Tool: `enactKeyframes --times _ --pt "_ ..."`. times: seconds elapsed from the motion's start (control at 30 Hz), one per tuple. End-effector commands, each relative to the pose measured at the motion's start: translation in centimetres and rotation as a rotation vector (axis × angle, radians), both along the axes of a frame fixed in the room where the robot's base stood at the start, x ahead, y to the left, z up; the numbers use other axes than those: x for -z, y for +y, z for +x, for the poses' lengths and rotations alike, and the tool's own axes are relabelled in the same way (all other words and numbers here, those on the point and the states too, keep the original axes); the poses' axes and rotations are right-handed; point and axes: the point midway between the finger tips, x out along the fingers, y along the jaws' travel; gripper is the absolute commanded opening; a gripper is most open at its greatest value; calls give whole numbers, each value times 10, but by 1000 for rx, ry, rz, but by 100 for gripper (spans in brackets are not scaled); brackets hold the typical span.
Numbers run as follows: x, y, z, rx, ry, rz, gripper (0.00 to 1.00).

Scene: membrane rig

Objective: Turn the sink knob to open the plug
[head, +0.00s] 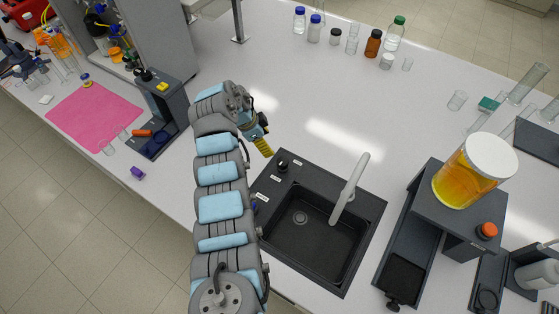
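The black sink (369,215) is set into the white bench at the centre right. A small dark knob (283,165) stands on its back left rim, among small white labels. The round drain plug (300,218) lies on the basin floor; I cannot tell whether it is open. My gripper (265,152), with yellow ridged fingers, is just up and left of the knob in the head view and points toward it. A small gap shows between them, and nothing is seen in the fingers. Whether the fingers are apart is too small to tell.
A pale faucet (351,188) arches over the basin's right side. A dark stand with a yellow-liquid vessel (468,172) is to the right. Several bottles (373,43) stand at the back. A dark stand (160,115) and pink mat (94,117) are left. The bench behind the sink is clear.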

Motion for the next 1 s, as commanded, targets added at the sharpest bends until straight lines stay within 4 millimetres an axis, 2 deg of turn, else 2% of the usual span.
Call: enactKeyframes --times 0.4,0.8,1.0 --pt "34 -14 3 -1 1 1 72" --pt "60 -24 4 -1 5 0 72" --pt "86 -33 9 -1 0 1 72"
